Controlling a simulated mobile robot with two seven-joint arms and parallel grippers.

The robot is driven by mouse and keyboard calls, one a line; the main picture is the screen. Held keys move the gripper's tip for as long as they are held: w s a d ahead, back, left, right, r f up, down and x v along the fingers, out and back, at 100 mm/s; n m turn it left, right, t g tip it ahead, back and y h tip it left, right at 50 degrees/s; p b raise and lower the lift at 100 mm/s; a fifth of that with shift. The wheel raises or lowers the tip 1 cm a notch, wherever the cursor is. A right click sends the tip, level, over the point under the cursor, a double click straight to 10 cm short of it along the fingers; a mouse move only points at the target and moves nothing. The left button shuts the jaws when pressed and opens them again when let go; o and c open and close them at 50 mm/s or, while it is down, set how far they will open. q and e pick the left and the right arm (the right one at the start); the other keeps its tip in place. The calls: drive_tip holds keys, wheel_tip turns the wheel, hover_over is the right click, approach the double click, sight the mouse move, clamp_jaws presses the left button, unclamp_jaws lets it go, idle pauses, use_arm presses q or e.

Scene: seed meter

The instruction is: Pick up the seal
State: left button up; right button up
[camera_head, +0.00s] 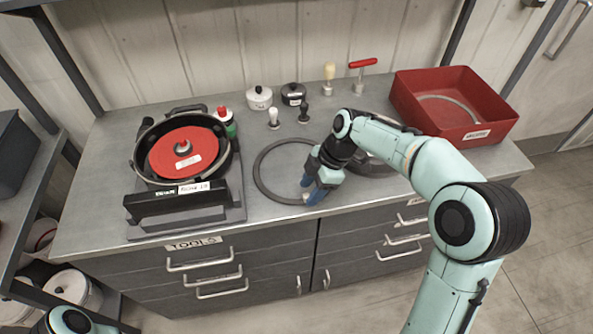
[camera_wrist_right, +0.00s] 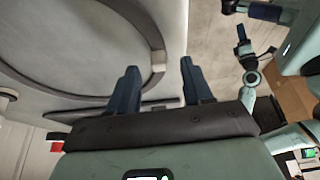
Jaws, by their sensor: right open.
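The seal, a thin dark grey ring (camera_head: 257,172), lies flat on the grey workbench (camera_head: 92,215), left of my right gripper. My right gripper (camera_head: 310,196) points down at the ring's front right edge, its blue fingers open. In the right wrist view the ring (camera_wrist_right: 141,22) passes between the open fingers (camera_wrist_right: 158,66), with a small pale tab (camera_wrist_right: 158,58) on it. I cannot tell whether the fingers touch it. What seems to be my left arm's dark end (camera_wrist_right: 242,42) is small in the right wrist view, its jaws unclear.
A black pot-like housing with a red disc (camera_head: 183,150) stands at left. A red bin (camera_head: 455,100) is at back right. Small knobs (camera_head: 273,118), lidded pots (camera_head: 259,97) and a red-handled tool (camera_head: 362,72) stand behind. A dark round part (camera_head: 368,166) lies partly behind my right arm.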

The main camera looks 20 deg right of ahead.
drive_tip(key=shift+x, duration=1.3)
clamp_jaws()
